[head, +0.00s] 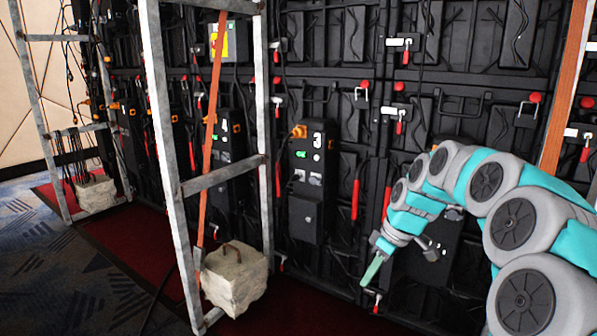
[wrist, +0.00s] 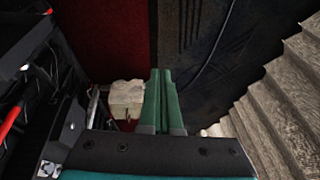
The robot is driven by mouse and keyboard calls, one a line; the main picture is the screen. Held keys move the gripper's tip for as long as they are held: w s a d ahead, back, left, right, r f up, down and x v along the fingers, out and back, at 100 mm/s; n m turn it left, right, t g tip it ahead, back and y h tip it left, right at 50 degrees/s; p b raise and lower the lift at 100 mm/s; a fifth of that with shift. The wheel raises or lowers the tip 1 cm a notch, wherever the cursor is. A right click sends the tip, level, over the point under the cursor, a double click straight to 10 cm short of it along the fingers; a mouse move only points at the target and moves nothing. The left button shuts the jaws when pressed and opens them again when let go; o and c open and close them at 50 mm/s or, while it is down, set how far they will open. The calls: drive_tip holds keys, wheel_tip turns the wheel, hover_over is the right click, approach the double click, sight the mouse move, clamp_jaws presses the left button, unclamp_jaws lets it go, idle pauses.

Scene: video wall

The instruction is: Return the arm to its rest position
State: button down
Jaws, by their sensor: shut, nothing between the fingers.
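My gripper (head: 373,270) is at the end of my teal and grey arm, low in front of the video wall in the head view. Its green fingers point down and to the left. In the wrist view my gripper (wrist: 160,75) shows its two green fingers side by side and touching, with nothing between them. The arm reaches in from the right edge of the head view and bends downward at the wrist.
The black video wall (head: 345,130) stands behind the arm. A metal frame (head: 168,150) stands left of the gripper with a concrete block (head: 234,282) at its foot; the block also shows in the wrist view (wrist: 125,97). Red carpet (head: 130,238) and patterned carpet (head: 40,262) lie left.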

drive_tip(key=s+a+r+m+g+h+p, duration=0.1)
drive_tip(key=s+a+m, duration=0.1)
drive_tip(key=s, duration=0.6)
drive_tip(key=s+a+r+m, duration=0.1)
drive_tip(key=s+a+r, duration=0.1)
drive_tip(key=s, duration=0.7)
drive_tip(key=s+d+f+m+g+h+p, duration=0.1)
drive_tip(key=s+f+m, duration=0.1)
drive_tip(key=s, duration=0.8)
drive_tip(key=s+d+f+m+g+h, duration=0.1)
drive_tip(key=s+m, duration=0.4)
drive_tip(key=s, duration=0.6)
drive_tip(key=shift+s+d+f+h+p, duration=0.15)
drive_tip(key=shift+d+f+h+p, duration=0.3)
drive_tip(key=shift+f, duration=0.1)
drive_tip(key=shift+d, duration=0.1)
